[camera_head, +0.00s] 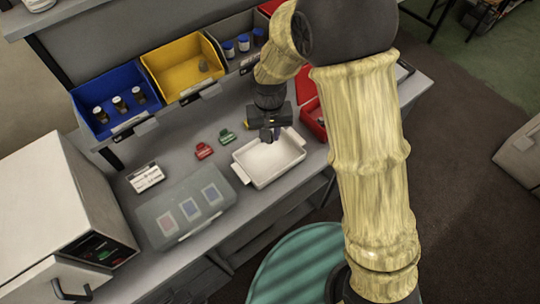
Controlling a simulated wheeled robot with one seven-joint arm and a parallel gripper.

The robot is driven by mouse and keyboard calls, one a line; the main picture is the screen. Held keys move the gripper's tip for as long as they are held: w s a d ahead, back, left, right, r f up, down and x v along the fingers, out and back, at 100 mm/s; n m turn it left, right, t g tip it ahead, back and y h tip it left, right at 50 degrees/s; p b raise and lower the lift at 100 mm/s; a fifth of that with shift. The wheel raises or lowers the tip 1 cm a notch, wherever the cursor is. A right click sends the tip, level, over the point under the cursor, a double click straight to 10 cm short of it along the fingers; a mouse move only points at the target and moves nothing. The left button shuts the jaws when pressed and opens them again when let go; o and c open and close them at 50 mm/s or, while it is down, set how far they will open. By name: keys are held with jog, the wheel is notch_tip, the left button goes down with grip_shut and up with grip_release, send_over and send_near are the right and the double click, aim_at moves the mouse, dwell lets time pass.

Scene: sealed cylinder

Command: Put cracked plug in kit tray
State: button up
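A white tray (286,168) with end handles, which looks like the kit tray, sits on the grey bench. My gripper (268,138) points down over the tray's back part. It is small and dark here, and I cannot tell whether its fingers are open or hold something. I cannot make out a cracked plug for sure. A small brownish item (203,66) lies in the yellow bin (172,62). A red item (204,151) and a green item (227,137) lie on the bench left of the tray.
A blue bin (98,98) holds dark vials; a grey bin (226,62) holds blue-capped ones. A translucent case (160,232) with coloured squares, a label card (145,177) and a white machine (50,190) stand left. A red case (312,118) is right of the tray. A teal stool (300,265) is in front.

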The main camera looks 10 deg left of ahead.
send_over(269, 159)
jog(key=shift+f+p, duration=0.45)
jog(key=shift+f, duration=2.5)
jog(key=shift+d, duration=0.1)
jog(key=shift+f+p, duration=0.4)
jog(key=shift+f, duration=1.7)
jog(key=shift+f, duration=0.15)
jog(key=o, duration=1)
